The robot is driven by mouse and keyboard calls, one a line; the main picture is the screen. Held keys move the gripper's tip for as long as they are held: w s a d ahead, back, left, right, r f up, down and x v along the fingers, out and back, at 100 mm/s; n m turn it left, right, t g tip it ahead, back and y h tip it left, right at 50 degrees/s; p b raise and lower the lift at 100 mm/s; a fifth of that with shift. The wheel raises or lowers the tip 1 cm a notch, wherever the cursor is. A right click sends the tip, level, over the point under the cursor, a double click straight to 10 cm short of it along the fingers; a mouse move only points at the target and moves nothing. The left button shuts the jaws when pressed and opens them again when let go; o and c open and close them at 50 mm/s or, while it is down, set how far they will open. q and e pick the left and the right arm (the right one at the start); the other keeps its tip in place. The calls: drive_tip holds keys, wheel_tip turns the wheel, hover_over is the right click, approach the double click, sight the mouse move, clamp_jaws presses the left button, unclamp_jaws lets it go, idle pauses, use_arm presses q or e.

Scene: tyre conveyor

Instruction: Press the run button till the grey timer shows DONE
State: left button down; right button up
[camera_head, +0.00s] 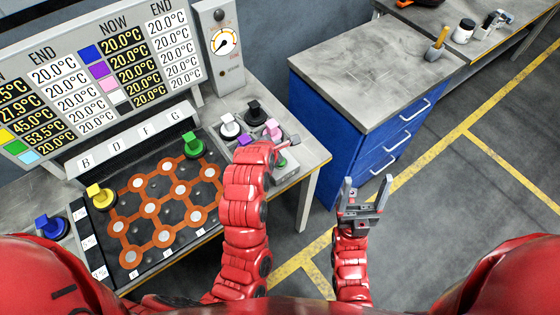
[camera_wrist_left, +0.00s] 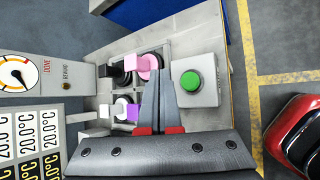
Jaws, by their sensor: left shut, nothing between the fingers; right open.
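In the left wrist view the timer (camera_wrist_left: 45,90) reads DONE and REWIND beside the dial; the needle is not on the word DONE. The green run button (camera_wrist_left: 190,81) sits on a grey box; in the head view the button (camera_head: 282,162) is partly hidden by my left gripper (camera_head: 294,140). That gripper is shut and empty, its tips (camera_wrist_left: 160,73) beside the button in the wrist picture. My right gripper (camera_head: 366,190) is open and empty over the floor.
A grey tray (camera_head: 292,134) holds black, white, pink and purple knobbed pieces close to my left gripper. The board (camera_head: 105,205) with an orange lattice carries green (camera_head: 192,145) and yellow (camera_head: 101,196) pieces. A temperature panel (camera_head: 75,85) stands behind. A blue cabinet (camera_head: 345,140) is right.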

use_arm(q)
drive_tip(key=shift+f+b, duration=1.25)
drive_tip(key=shift+f, duration=1.75)
drive_tip(key=shift+f, duration=0.4)
drive_tip(key=shift+f+b, duration=0.6)
idle(0.3)
drive_tip(key=shift+r, duration=0.15)
drive_tip(key=shift+r+p, duration=0.55)
drive_tip(key=shift+r, duration=0.3)
drive_tip(key=shift+r+p, duration=1.5)
drive_tip(key=shift+r, duration=1.05)
